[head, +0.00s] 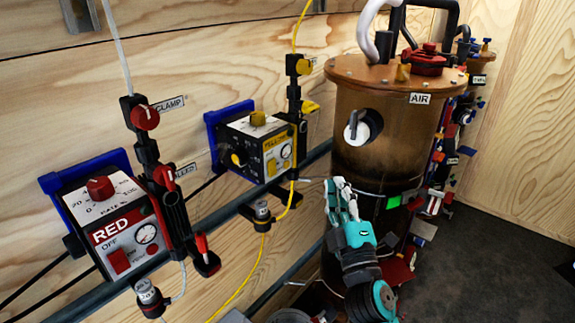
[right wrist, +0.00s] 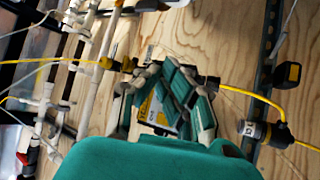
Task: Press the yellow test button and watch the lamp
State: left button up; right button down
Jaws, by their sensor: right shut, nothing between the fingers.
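The yellow control box (head: 262,145) hangs on the plywood wall in a blue bracket. It has a yellow knob on top (head: 258,118), another on its front (head: 238,158), a dial gauge and small yellow parts. I cannot tell for sure which is the test button, and no lit lamp is clear on it. My right gripper (head: 340,188) is shut and empty, to the right of the box and apart from it, in front of the copper-coloured tank. In the right wrist view the closed fingers (right wrist: 168,92) partly cover the yellow box (right wrist: 158,112). My left gripper is not in view.
A red control box (head: 110,222) with red knobs is at the left. The AIR tank (head: 385,130) stands at the right, with cluttered coloured parts beside it. A yellow cable (head: 262,255) and a grey rail run along the wall. Dark floor is open at the right.

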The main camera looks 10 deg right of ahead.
jog(key=b, duration=0.2)
send_near(298, 153)
jog(key=w+d+r, duration=0.2)
jog(key=shift+w+a, duration=0.75)
jog(key=shift+w, duration=0.05)
jog(key=shift+w+a, duration=0.1)
dwell(0.7)
jog(key=shift+w+a+b, duration=0.15)
jog(key=shift+w+b, duration=0.1)
jog(key=shift+b, duration=0.05)
